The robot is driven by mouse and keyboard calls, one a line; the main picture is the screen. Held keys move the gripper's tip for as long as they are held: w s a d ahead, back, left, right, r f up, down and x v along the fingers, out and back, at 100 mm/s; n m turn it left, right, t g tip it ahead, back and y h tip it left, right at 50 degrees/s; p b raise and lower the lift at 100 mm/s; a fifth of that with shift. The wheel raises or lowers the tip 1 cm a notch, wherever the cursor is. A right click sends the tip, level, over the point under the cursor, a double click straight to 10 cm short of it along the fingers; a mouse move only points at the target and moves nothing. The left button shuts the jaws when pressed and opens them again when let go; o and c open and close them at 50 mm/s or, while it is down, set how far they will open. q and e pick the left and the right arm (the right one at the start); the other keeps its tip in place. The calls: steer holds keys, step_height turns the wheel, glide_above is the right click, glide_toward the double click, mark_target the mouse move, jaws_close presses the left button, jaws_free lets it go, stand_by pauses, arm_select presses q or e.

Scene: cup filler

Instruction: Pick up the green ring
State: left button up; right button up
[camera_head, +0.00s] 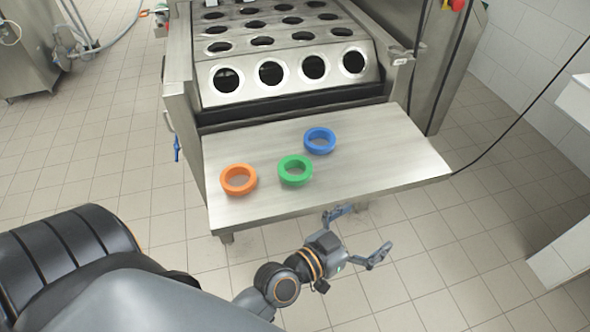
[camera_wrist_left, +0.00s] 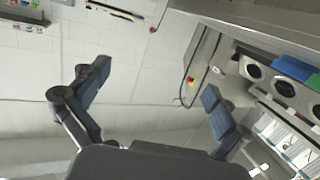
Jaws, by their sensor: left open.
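The green ring (camera_head: 295,170) lies flat on the steel shelf (camera_head: 390,165) in front of the machine, between the orange and blue rings. My left gripper (camera_head: 362,232) is open and empty, off the front edge of the shelf, nearer to me and to the right of the green ring. In the left wrist view its two fingers (camera_wrist_left: 155,90) are spread wide with nothing between them. A bit of green (camera_wrist_left: 314,82) shows at the right edge of that view, next to a blue patch. My right gripper is not in view.
An orange ring (camera_head: 238,180) lies left of the green ring, and a blue ring (camera_head: 320,140) lies behind it to the right. The filling machine (camera_head: 290,90) with rows of round holes stands behind the shelf. The right part of the shelf is bare.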

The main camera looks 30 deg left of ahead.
arm_select(q)
steer(key=w+a+r+n+t+y, duration=0.1)
steer(key=w+a+n+t+y, duration=0.15)
steer(key=a+n+y, duration=0.2)
steer(key=n+g+y, duration=0.4)
steer(key=n+y, duration=0.3)
steer(key=y, duration=0.5)
glide_toward(296, 182)
steer(key=shift+w, duration=0.55)
steer(key=x, duration=0.8)
steer(key=shift+s+a+f, duration=0.1)
steer(key=shift+s+a, duration=0.05)
steer(key=shift+a, duration=0.05)
steer(key=x, duration=0.4)
steer(key=shift+w+a+r, duration=0.25)
steer(key=shift+r, duration=0.1)
steer(key=shift+w+a+f, duration=0.1)
steer(key=shift+w+a, duration=0.2)
steer(key=shift+w, duration=0.1)
steer(key=c, duration=1)
